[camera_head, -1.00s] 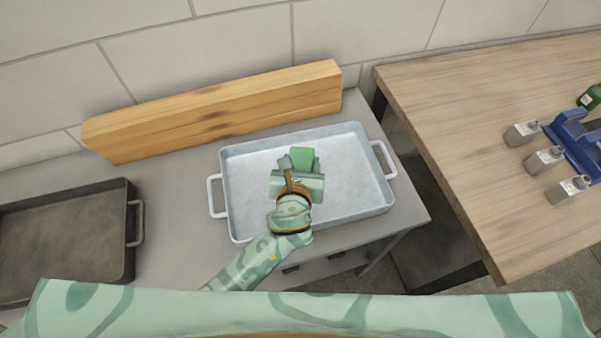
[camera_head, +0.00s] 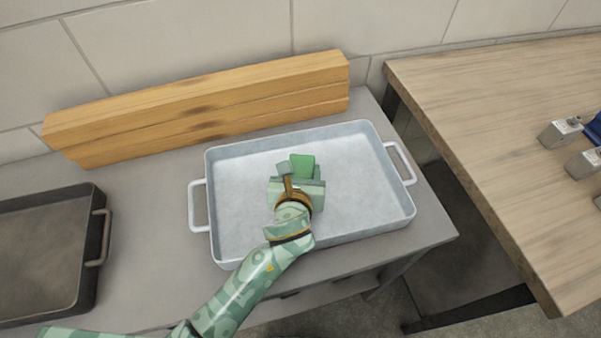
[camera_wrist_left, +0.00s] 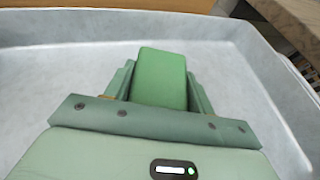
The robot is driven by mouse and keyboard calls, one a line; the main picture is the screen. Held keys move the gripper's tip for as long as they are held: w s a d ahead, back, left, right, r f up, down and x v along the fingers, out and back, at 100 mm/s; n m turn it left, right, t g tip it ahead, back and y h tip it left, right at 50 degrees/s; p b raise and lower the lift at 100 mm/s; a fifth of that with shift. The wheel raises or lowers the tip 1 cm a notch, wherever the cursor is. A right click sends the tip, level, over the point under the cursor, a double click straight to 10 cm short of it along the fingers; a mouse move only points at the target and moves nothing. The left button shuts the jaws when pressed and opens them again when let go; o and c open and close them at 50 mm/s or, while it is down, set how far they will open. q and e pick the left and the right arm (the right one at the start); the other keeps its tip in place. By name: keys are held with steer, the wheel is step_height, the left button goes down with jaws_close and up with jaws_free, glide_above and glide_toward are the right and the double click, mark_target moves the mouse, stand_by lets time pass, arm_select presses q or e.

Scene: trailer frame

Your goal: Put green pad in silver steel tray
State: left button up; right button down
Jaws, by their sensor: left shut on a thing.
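The green pad (camera_head: 302,165) is between the fingers of my left gripper (camera_head: 299,172), which is shut on it. In the left wrist view the pad (camera_wrist_left: 160,78) shows as a green block between both fingers (camera_wrist_left: 158,92). The silver steel tray (camera_head: 355,228) lies under the gripper, and the pad is over the middle of its floor. I cannot tell whether the pad touches the floor. The tray's pale wall (camera_wrist_left: 60,25) also shows around the pad in the left wrist view. My right gripper is not in view.
A dark tray (camera_head: 45,250) stands at the left on the grey table (camera_head: 150,195). Stacked wooden beams (camera_head: 200,108) lie along the wall behind the silver tray.

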arm_select(q)
steer(key=o, duration=1)
steer(key=shift+s+r, duration=0.2)
steer(key=shift+s, duration=0.05)
steer(key=p+v, duration=0.4)
steer(key=v, duration=0.7)
steer(key=shift+s, duration=0.3)
